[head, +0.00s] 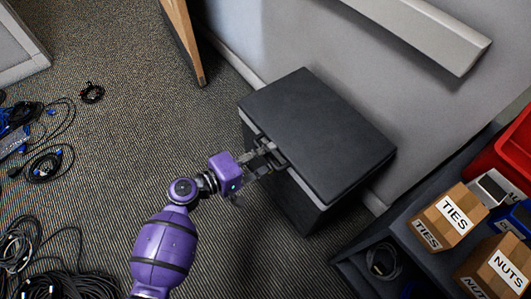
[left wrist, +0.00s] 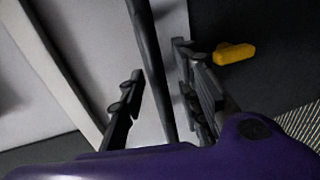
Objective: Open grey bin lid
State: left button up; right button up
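The grey bin (head: 300,208) stands against the wall, with a large dark flat lid (head: 320,130) over its top. A pale strip shows under the lid's near left edge; I cannot tell whether the lid is slightly raised. My left gripper (head: 268,160) is at that near edge. In the left wrist view my left gripper (left wrist: 160,92) has its fingers apart, one on each side of a thin dark bar (left wrist: 153,60) that looks like the lid's edge. Whether either finger touches it is unclear. My right gripper is out of view.
A yellow piece (left wrist: 234,53) lies beside the right finger on a dark surface. A dark shelf with boxes marked TIES (head: 452,217) and NUTS (head: 508,268) and a red bin (head: 515,148) stands at right. Coiled cables (head: 45,165) lie at left. A wooden panel edge (head: 186,40) is behind.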

pick_arm(q)
jog(key=shift+w+d, duration=0.15)
jog(key=shift+c, duration=0.5)
grip_shut()
